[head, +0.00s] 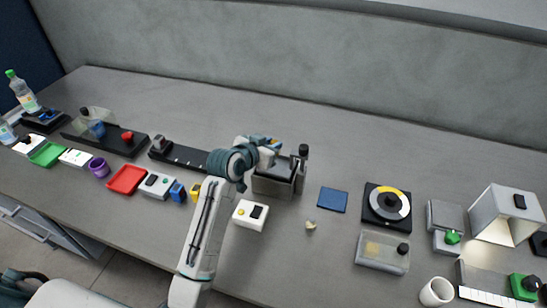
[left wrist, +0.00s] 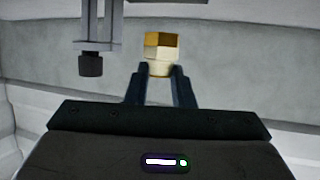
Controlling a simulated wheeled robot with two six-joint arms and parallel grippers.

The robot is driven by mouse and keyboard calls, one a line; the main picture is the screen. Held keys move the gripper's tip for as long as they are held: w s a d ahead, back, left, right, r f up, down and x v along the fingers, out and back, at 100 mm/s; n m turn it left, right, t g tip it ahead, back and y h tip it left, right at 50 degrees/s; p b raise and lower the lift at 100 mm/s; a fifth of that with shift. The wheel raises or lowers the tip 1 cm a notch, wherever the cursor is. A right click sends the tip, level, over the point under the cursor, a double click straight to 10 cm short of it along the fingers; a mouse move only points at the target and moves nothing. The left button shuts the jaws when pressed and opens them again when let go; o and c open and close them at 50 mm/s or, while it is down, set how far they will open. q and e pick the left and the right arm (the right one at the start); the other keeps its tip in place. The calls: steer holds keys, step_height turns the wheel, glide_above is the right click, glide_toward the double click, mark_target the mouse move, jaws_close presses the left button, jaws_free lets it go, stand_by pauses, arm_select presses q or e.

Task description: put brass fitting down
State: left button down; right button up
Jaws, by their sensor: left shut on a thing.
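The brass fitting (left wrist: 160,48) is gold on top and pale below, and sits between the tips of my left gripper (left wrist: 160,72) in the left wrist view. The gripper is shut on it. In the head view my left gripper (head: 270,146) is beside the top of a grey box-shaped device (head: 273,187) with a black-topped post. The fitting is mostly hidden there by the gripper. I cannot tell whether the fitting touches the device. My right gripper is not in view.
A small pale-gold piece (head: 310,225) and a blue pad (head: 332,200) lie to the right. A black-and-grey dial unit (head: 387,207) is farther right. The table behind is clear.

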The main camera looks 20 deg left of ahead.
arm_select(q)
steer(key=shift+s+f, duration=0.1)
steer(key=shift+f, duration=0.85)
step_height(320, 180, down, 4)
steer(key=shift+f+p, duration=0.1)
steer(key=shift+p, duration=0.55)
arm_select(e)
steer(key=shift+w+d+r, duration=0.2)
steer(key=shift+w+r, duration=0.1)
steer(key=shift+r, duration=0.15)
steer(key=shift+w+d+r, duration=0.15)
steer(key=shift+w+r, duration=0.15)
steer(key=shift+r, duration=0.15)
arm_select(q)
steer(key=shift+f, duration=0.1)
steer(key=c, duration=1.3)
jaws_free()
steer(key=shift+o, duration=0.2)
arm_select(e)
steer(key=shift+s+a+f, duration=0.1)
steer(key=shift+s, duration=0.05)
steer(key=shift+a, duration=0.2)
